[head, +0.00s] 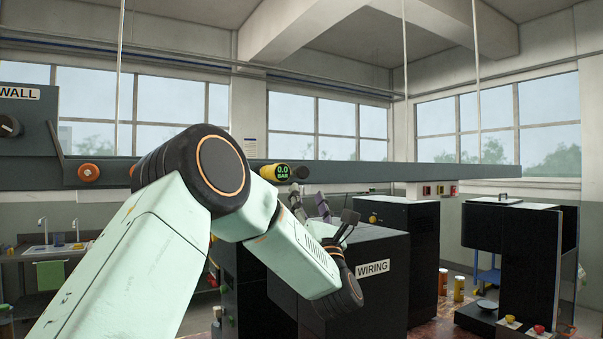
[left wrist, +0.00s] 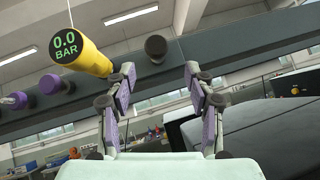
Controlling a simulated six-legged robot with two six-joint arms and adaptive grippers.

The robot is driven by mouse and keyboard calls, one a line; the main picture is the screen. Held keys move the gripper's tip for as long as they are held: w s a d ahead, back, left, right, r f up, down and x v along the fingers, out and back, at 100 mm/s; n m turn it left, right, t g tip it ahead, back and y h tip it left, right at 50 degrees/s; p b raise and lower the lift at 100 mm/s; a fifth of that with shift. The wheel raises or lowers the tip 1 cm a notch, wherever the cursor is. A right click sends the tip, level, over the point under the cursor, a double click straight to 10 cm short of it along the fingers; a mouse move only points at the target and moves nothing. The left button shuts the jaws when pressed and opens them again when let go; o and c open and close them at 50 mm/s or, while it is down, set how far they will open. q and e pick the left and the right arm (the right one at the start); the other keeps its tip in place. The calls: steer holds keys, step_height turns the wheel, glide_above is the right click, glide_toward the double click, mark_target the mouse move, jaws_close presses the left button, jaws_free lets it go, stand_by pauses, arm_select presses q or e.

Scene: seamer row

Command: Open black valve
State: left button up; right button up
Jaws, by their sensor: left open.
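A dark round knob (left wrist: 155,47), which looks like the black valve, sticks out from the grey beam in the left wrist view. It also shows in the head view as a small dark knob (head: 301,172) just right of the yellow gauge. My left gripper (left wrist: 160,75) is open and empty, with purple-padded fingers. The knob appears between and beyond its fingertips, and I see no contact. In the head view my left gripper (head: 309,199) shows small below the knob, partly behind my own forearm. My right gripper is not in view.
The yellow gauge (left wrist: 82,52) reads 0.0 BAR and sits close left of the knob. Purple knobs (left wrist: 50,84) are farther left. An orange knob (head: 89,172) is on the long beam (head: 430,172). A dark cabinet labelled WIRING (head: 385,295) stands below right.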

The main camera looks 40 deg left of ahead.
mark_target(304, 174)
arm_select(q)
steer(key=shift+d+r, duration=0.2)
steer(key=shift+r, duration=0.15)
steer(key=shift+a+r+p, duration=0.1)
steer(key=shift+r+p, duration=0.2)
steer(key=shift+r, duration=0.1)
steer(key=p+x, duration=0.2)
steer(key=x, duration=0.4)
steer(key=shift+s+a+p, duration=0.1)
steer(key=shift+a+p, duration=0.2)
steer(key=shift+p, duration=0.05)
steer(key=shift+w+a+r, duration=0.1)
steer(key=shift+w+r, duration=0.1)
steer(key=shift+w, duration=0.05)
steer(key=shift+s+d+r, duration=0.1)
steer(key=shift+d, duration=0.1)
